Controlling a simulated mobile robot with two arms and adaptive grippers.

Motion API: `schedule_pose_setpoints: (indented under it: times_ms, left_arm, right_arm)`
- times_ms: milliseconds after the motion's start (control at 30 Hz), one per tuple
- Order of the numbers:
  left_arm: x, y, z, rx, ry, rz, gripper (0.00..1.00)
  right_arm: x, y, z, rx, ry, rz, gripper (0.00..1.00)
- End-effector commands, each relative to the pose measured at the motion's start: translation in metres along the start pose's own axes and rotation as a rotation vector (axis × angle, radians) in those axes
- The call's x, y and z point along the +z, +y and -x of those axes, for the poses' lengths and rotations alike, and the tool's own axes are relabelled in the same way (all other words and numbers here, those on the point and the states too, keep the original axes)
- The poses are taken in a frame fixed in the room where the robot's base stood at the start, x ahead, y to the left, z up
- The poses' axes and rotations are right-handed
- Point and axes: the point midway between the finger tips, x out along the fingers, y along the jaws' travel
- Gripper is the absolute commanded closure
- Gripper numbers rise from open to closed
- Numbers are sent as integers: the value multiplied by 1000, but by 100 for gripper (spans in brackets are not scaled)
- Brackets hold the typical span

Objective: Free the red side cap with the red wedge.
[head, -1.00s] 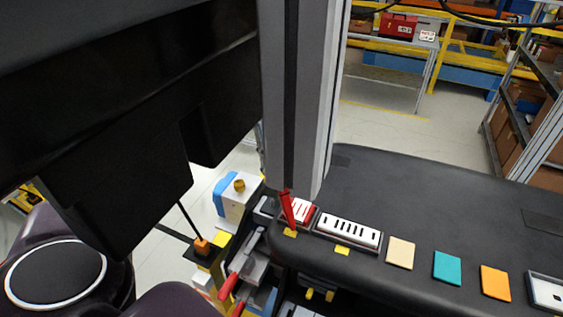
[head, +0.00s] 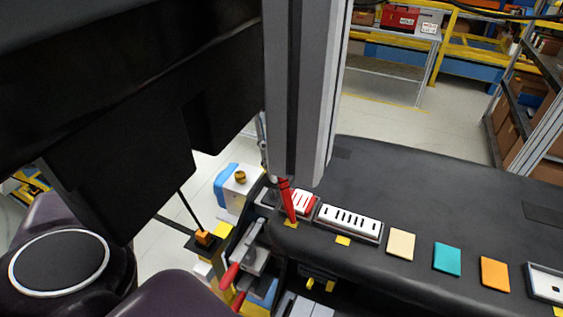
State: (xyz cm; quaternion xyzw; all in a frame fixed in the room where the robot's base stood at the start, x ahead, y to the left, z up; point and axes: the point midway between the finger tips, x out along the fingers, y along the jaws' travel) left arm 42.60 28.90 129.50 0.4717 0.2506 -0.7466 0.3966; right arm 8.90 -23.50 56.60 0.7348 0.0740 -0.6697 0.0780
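The red wedge (head: 287,200) stands steeply tilted at the left end of the black dashboard (head: 420,185). Its lower tip is by a small yellow tab (head: 291,224). Just right of it is a white-and-red slotted piece (head: 304,203), which looks like the red side cap; the wedge partly covers its left side. I cannot tell whether wedge and cap touch. A thin grey part (head: 263,140) shows beside the large grey column, above the wedge; it may belong to a gripper, but its fingers are hidden. My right gripper is not in view.
A white slotted vent (head: 348,222) and beige (head: 401,244), teal (head: 447,257) and orange (head: 494,273) pads line the dashboard's front. The dashboard's rear top is clear.

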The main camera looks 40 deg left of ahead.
Motion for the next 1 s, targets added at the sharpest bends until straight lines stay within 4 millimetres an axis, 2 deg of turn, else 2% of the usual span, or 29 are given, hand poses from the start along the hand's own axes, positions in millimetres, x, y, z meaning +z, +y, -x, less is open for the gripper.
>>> schedule_pose_setpoints:
  times_ms: [367,1000]
  left_arm:
    - [1,2,5,12,5,0,100]
    - [22,1,51,12,5,-1,100]
  right_arm:
    - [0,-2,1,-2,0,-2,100]
    - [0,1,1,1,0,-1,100]
